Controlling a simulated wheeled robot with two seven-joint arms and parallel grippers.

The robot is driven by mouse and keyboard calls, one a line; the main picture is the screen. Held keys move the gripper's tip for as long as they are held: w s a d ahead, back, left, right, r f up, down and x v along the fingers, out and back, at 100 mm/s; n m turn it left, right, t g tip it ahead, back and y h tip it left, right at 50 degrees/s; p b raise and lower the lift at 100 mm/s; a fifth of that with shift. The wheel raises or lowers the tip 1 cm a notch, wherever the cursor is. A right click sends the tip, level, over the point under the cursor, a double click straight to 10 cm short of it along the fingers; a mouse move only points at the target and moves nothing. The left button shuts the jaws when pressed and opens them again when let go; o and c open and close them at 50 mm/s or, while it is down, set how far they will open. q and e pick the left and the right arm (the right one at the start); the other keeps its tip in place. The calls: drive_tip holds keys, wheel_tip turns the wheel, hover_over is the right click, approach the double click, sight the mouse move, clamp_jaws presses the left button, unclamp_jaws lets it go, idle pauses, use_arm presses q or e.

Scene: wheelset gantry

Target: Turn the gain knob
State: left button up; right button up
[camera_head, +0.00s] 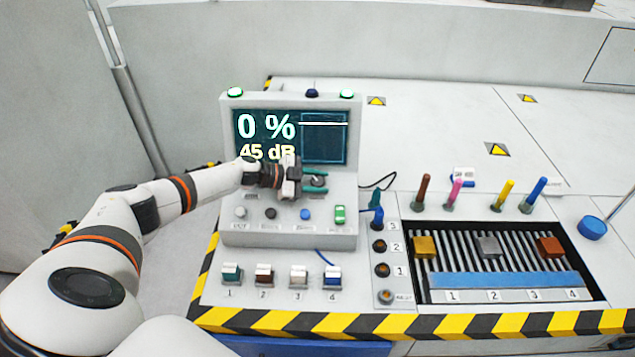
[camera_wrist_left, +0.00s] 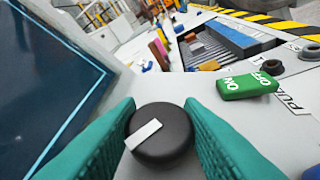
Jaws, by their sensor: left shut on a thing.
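The gain knob is a round black dial with a white pointer bar; in the left wrist view the knob (camera_wrist_left: 160,135) sits between my green fingers, and in the head view it (camera_head: 318,181) shows small on the console's sloped front. My left gripper (camera_head: 316,181) is shut on the knob, with a finger on each side, and the fingers also show in the left wrist view (camera_wrist_left: 160,128). The console screen (camera_head: 270,135) reads "0 %" and "45 dB", its lower text partly hidden by my wrist. My right gripper is not in view.
A green ON/OFF switch (camera_head: 340,215) and a blue button (camera_head: 305,214) sit just below the knob on the console. Several numbered switches (camera_head: 264,275) line the front. A slotted tray (camera_head: 500,288) with coloured blocks lies to the right, with upright coloured probes (camera_head: 457,190) behind it.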

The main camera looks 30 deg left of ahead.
use_arm(q)
drive_tip(key=shift+r, duration=0.1)
drive_tip(key=o, duration=0.9)
drive_tip(key=b+v, duration=0.1)
drive_tip(key=v, duration=1)
drive_tip(key=shift+a+b, duration=0.1)
drive_tip(key=shift+b, duration=0.3)
drive_tip(key=shift+s+a+r, duration=0.15)
drive_tip(key=shift+s+a, duration=0.05)
drive_tip(key=shift+s, duration=0.1)
